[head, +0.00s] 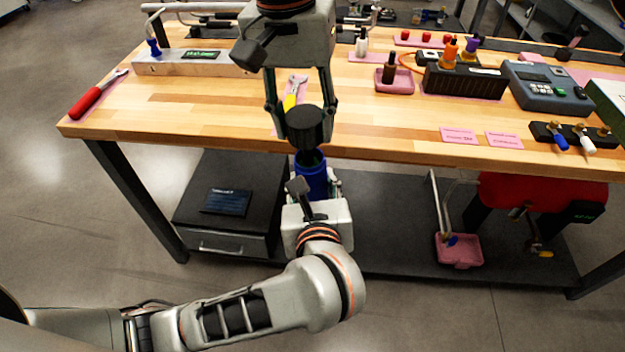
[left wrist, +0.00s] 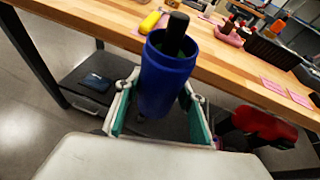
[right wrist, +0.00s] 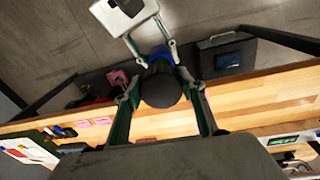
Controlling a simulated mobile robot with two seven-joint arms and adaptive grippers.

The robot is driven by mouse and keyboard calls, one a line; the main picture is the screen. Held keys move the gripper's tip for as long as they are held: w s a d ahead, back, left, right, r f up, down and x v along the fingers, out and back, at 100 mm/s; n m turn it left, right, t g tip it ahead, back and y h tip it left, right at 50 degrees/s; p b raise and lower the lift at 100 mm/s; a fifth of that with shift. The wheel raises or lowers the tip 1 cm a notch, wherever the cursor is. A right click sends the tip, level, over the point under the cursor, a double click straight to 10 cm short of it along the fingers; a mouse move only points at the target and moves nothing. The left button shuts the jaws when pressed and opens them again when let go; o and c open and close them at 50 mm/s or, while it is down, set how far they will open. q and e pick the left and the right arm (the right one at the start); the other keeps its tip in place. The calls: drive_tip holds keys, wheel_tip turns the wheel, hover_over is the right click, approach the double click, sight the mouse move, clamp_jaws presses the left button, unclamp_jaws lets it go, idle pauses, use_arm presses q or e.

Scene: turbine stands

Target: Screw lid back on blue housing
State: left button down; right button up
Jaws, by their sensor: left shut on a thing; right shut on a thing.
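The blue housing (head: 313,182) is held upright by my left gripper (head: 316,190), in front of the table edge. In the left wrist view, the housing (left wrist: 166,85) stands between the two fingers, its mouth open upward. A dark cylindrical piece (left wrist: 177,28) shows in that mouth. My right gripper (head: 302,125) comes from above and is shut on the round black lid (head: 309,126). The lid is just above the housing, seemingly apart from it, with a dark green part showing between. In the right wrist view, the lid (right wrist: 161,89) hides much of the housing (right wrist: 160,54).
The wooden table (head: 200,110) lies behind the held parts. A yellow-handled wrench (head: 293,96) lies behind the lid and a red-handled tool (head: 92,98) at the left. A dark drawer cabinet (head: 225,205) stands below. A black block (head: 463,83) and a meter (head: 546,90) are at the right.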

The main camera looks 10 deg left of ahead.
sight(306, 151)
drive_tip(key=shift+d+f, duration=0.1)
drive_tip(key=shift+f, duration=1.2)
drive_tip(key=shift+f, duration=0.9)
drive_tip(key=shift+w+d+f, duration=0.1)
drive_tip(key=shift+f, duration=0.45)
